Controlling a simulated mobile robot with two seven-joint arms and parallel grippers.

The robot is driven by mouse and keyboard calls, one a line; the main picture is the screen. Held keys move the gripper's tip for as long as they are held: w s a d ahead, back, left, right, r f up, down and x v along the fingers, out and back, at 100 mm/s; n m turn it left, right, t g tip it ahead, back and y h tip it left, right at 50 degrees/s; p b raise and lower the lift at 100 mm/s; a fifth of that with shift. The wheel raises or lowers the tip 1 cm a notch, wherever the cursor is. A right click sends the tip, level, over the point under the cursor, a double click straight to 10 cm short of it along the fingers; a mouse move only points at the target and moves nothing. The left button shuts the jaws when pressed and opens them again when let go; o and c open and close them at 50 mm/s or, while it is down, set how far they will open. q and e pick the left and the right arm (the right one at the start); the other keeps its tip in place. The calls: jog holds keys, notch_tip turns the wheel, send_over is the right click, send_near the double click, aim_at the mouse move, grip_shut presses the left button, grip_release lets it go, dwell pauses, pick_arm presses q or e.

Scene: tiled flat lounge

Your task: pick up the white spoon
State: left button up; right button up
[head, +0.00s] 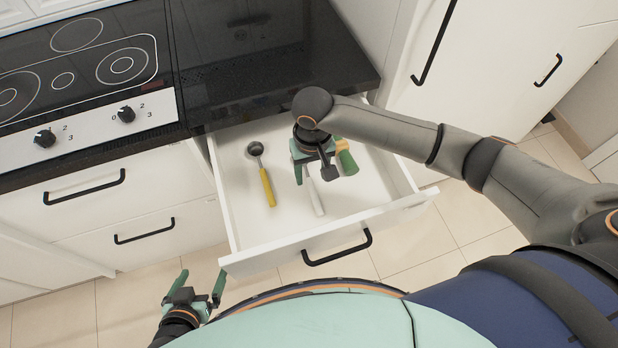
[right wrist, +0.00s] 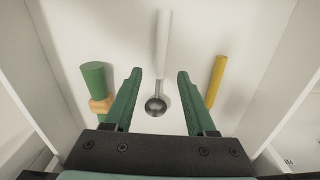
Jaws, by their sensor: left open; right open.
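The white spoon lies in the open drawer; its white handle (head: 315,197) shows in the head view, and its bowl end is hidden under my right gripper. In the right wrist view the white spoon (right wrist: 163,45) shows whole, with a round metal bowl nearest the gripper. My right gripper (right wrist: 159,74) is open and points down into the drawer, its fingers on either side of the spoon's metal end, not closed on it. In the head view my right gripper (head: 313,168) is over the drawer's middle. My left gripper (head: 202,274) is open and empty, outside the drawer at lower left.
A yellow-handled ladle (head: 267,186) lies left of the spoon in the head view, and a green-handled utensil (head: 346,158) lies to the right. The drawer walls (head: 222,200) enclose them. The black countertop (head: 270,70) overhangs the drawer's back.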

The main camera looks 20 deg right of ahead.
aim_at(312, 187)
notch_tip(312, 187, down, 5)
jog(key=shift+s+r+b, duration=0.1)
jog(key=shift+b, duration=0.2)
grip_shut()
dwell(0.5)
